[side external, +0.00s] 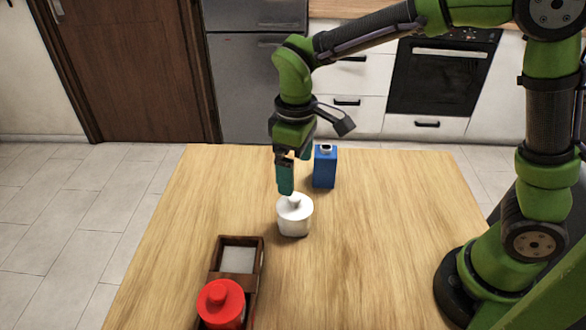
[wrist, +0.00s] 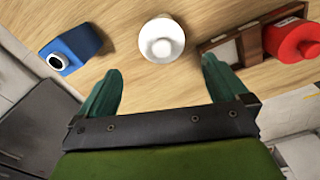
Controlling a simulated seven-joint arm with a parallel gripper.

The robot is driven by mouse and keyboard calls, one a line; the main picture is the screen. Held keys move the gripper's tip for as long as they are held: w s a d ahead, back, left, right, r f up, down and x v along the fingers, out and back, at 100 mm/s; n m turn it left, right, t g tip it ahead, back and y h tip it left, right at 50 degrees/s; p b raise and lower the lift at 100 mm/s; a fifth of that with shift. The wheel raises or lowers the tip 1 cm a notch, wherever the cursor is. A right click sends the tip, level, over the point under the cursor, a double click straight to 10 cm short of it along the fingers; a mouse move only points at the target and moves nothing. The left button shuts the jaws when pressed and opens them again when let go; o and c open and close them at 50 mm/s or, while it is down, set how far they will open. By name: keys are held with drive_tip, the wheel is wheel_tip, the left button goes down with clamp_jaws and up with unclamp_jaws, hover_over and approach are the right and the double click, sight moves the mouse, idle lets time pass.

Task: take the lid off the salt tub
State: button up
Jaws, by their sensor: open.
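The white tub with a knobbed lid (side external: 295,217) stands upright on the wooden table, and it also shows in the wrist view (wrist: 161,41). I take it for the salt tub. The white lid (side external: 294,203) sits on top, with its knob in the middle. My gripper (side external: 295,175) is open and empty, above and just behind the tub in the side view. In the wrist view my gripper's two teal fingers (wrist: 160,80) are spread apart, and the tub lies beyond their tips. The fingers do not visibly touch the knob.
A blue carton (side external: 325,168) stands behind and right of the tub. A dark wooden tray (side external: 263,262) at the front left holds a red lidded container (side external: 222,304) and a pale grey square. The right and front of the table (side external: 370,270) are clear.

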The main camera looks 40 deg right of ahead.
sight(294, 196)
drive_tip(key=f, duration=0.9)
drive_tip(key=shift+a, duration=0.2)
drive_tip(key=shift+c, duration=0.3)
drive_tip(key=c, duration=0.8)
